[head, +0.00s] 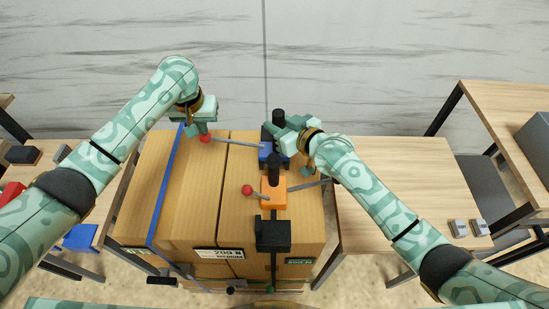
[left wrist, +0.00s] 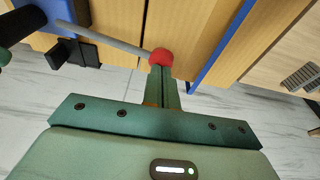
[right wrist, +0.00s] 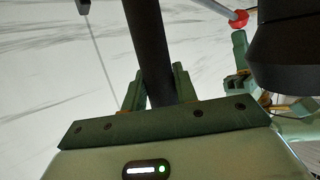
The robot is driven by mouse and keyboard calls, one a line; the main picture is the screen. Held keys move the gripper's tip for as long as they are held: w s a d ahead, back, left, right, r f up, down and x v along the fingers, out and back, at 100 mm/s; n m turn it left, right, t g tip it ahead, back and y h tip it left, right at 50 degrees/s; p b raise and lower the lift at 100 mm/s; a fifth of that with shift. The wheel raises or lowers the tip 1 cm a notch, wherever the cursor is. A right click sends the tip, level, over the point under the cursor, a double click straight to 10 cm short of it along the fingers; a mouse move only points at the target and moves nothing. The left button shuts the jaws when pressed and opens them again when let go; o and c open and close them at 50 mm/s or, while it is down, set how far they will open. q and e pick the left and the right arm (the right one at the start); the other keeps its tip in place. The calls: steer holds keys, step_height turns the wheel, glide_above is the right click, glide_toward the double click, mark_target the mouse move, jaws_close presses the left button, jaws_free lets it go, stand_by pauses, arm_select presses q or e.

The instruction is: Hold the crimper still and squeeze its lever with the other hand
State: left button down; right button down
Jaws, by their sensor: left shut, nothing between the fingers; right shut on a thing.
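A blue crimper (head: 267,154) with a black post (head: 278,117) stands on a cardboard box. Its grey lever (head: 236,146) runs left to a red knob (head: 205,139). My right gripper (head: 274,132) is shut on the black post, which shows between its fingers in the right wrist view (right wrist: 148,45). My left gripper (head: 204,130) is shut and empty, its fingertips at the red knob; in the left wrist view the knob (left wrist: 161,57) lies right at the tips. I cannot tell whether they touch. The crimper's base is partly hidden by my right gripper.
An orange crimper (head: 273,194) with its own red knob (head: 247,190) stands nearer on the box (head: 185,205). A black block (head: 273,235) sits in front of it. A blue strap (head: 165,190) crosses the box's left side. Wooden tables (head: 385,160) stand on both sides.

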arm_select(q)
steer(key=shift+f, duration=0.25)
arm_select(e)
steer(key=shift+s+f, duration=0.15)
steer(key=shift+f, duration=0.35)
arm_select(q)
steer(key=shift+f, duration=0.2)
step_height(320, 180, up, 7)
steer(key=d, duration=0.1)
steer(key=shift+w+d, duration=0.15)
steer(key=shift+d, duration=0.2)
arm_select(e)
steer(key=c, duration=1.1)
jaws_free()
steer(key=shift+c, duration=0.2)
arm_select(q)
steer(key=shift+w, duration=0.1)
arm_select(e)
steer(key=shift+o, duration=0.6)
steer(key=shift+r, duration=0.15)
steer(key=shift+r, duration=0.1)
